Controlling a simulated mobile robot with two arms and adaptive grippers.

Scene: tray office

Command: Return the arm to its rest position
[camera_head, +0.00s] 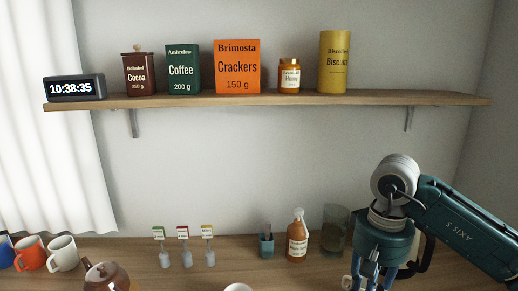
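My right arm (460,216) comes in from the right, teal with a white and grey wrist joint (395,178). Its wrist hangs downward over the right part of the counter. The top of my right gripper (370,278) shows at the bottom edge; its fingertips are cut off, so whether it is open or shut is hidden. My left arm and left gripper are not in view.
The counter (225,257) holds mugs (63,253), a brown teapot (107,275), several small labelled markers (183,248), a teal cup (266,244), an orange bottle (297,238) and a dark glass jar (334,228). A wall shelf (270,99) holds groceries and a clock (74,88).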

